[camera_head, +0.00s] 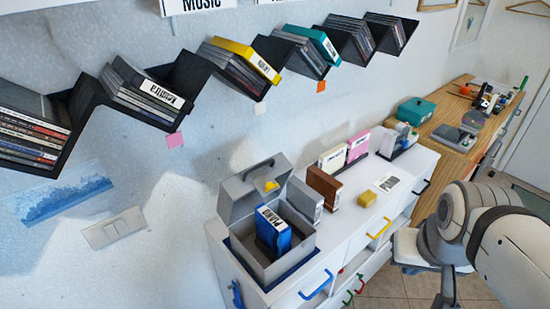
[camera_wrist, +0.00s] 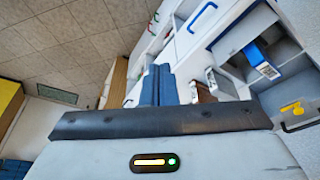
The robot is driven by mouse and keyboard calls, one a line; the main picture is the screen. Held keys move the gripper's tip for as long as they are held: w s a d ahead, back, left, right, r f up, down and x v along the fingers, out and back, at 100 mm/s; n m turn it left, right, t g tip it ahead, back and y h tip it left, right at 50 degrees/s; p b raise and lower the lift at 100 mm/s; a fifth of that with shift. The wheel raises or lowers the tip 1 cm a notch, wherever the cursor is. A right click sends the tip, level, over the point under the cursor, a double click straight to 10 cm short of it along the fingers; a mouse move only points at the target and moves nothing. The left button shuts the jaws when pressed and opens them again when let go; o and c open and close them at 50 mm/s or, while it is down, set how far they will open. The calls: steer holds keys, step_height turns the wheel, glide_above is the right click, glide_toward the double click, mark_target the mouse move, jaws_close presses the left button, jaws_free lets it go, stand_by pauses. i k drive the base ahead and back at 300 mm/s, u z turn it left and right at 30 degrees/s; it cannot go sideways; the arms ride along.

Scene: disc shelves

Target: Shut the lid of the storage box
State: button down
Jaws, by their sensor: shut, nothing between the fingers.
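The grey storage box (camera_head: 265,268) stands at the left end of the white cabinet in the head view. Its lid (camera_head: 240,197) is open, tilted up on the wall side, with a dark handle and a yellow latch. A blue case (camera_head: 272,232) stands inside and rises above the rim. In the wrist view the box (camera_wrist: 283,92), its lid (camera_wrist: 302,111) and the blue case (camera_wrist: 258,57) are at the right. My gripper (camera_wrist: 158,72) shows its blue fingers together and empty, apart from the box. In the head view my arm is at the right, away from the box.
White and pink cases (camera_head: 358,146) stand farther back. Zigzag disc shelves (camera_head: 190,72) run along the wall above. Coloured drawer handles stick out in front.

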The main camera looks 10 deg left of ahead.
mark_target(238, 194)
steer(key=z, duration=0.05)
steer(key=k, duration=1)
steer(key=u, duration=0.9)
steer(key=i, duration=1.2)
steer(key=z, duration=0.8)
